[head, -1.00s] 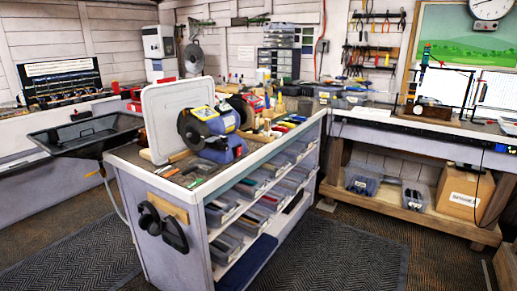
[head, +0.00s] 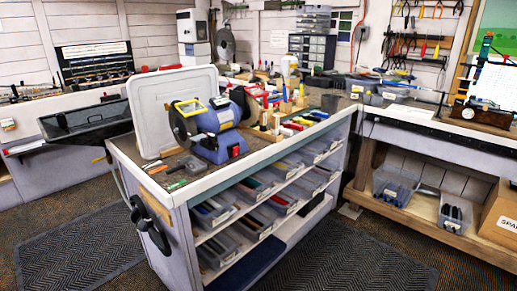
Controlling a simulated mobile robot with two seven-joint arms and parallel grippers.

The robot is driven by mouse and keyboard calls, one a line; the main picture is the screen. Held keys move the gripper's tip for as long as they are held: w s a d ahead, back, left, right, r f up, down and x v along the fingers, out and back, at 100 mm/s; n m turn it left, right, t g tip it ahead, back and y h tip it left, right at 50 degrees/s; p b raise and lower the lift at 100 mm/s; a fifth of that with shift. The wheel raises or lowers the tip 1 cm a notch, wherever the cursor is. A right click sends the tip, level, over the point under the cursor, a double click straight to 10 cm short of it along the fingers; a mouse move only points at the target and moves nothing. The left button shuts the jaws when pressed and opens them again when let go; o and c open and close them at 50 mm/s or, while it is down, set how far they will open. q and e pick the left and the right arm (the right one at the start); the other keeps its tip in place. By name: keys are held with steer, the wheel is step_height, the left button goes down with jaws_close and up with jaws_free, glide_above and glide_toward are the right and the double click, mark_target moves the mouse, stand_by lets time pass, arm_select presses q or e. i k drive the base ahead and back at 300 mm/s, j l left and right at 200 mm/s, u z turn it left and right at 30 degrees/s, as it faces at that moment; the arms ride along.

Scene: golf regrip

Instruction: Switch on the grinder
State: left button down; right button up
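The grinder (head: 212,128) is a blue bench grinder with dark wheels and a yellow-framed eye shield. It stands on the near left part of the central workbench (head: 165,182), in front of an upright pale panel (head: 160,100). Neither of my grippers shows in the head view.
A dark tray (head: 85,122) juts out left of the workbench. Ear defenders (head: 150,225) hang on its near end. Shelves of bins (head: 240,215) fill its right side. Another bench (head: 440,130) runs along the right. Matted floor (head: 80,250) is free at the near left.

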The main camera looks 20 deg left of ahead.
mark_target(235, 150)
steer(key=i+l+z, duration=0.1)
steer(key=i+l, duration=0.75)
steer(key=l, duration=0.15)
